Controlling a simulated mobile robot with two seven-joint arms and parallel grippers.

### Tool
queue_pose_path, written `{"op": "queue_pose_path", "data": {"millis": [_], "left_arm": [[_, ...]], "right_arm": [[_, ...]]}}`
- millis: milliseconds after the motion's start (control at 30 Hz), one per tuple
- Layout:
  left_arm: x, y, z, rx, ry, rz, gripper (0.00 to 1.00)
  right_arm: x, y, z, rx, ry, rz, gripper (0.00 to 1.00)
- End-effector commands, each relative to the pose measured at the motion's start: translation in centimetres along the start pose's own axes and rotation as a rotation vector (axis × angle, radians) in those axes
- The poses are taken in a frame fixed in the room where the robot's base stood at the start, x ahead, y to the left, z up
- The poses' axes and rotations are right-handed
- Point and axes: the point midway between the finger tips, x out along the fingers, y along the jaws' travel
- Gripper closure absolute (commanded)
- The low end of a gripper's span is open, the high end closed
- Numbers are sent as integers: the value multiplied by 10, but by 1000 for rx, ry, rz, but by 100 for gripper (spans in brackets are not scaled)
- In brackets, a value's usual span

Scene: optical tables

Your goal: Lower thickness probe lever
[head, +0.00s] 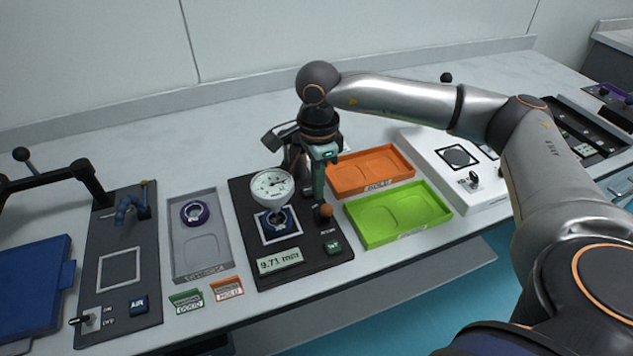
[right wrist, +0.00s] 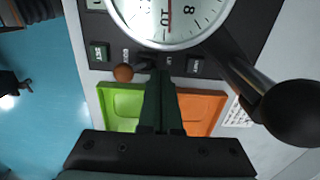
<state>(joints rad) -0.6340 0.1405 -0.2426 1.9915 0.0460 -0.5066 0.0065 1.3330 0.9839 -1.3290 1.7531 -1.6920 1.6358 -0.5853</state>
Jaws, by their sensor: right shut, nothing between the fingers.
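The thickness gauge (head: 243,215) is a dark station with a round white dial (head: 270,186) and a display reading 9.71 mm (head: 280,261). A blue ring-like part (head: 279,224) sits on the white square under the dial. The probe lever's orange-brown knob (head: 325,211) is at the station's right side; in the right wrist view the knob (right wrist: 123,72) is left of the fingertips. My right gripper (head: 319,193) points down, shut and empty, close beside the knob; its fingers (right wrist: 160,78) also show in the right wrist view. I cannot tell whether they touch the lever. My left gripper is out of view.
Right of the gauge lie an orange tray (head: 395,183) and a green tray (head: 440,232), both empty. A grey tray (head: 208,262) on the left holds a purple ring (head: 195,212). A white device (head: 425,146) stands farther right. My right arm crosses above these trays' far side.

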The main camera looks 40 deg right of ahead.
Motion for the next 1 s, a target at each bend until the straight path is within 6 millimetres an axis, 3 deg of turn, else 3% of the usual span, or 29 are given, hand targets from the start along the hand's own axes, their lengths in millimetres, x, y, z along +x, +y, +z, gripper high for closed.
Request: {"op": "queue_pose_path", "data": {"millis": [633,1000], "left_arm": [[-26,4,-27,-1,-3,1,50],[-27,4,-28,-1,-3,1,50]], "right_arm": [[-55,-9,0,-1,-1,0,100],[-59,-10,0,0,0,0,100]]}}
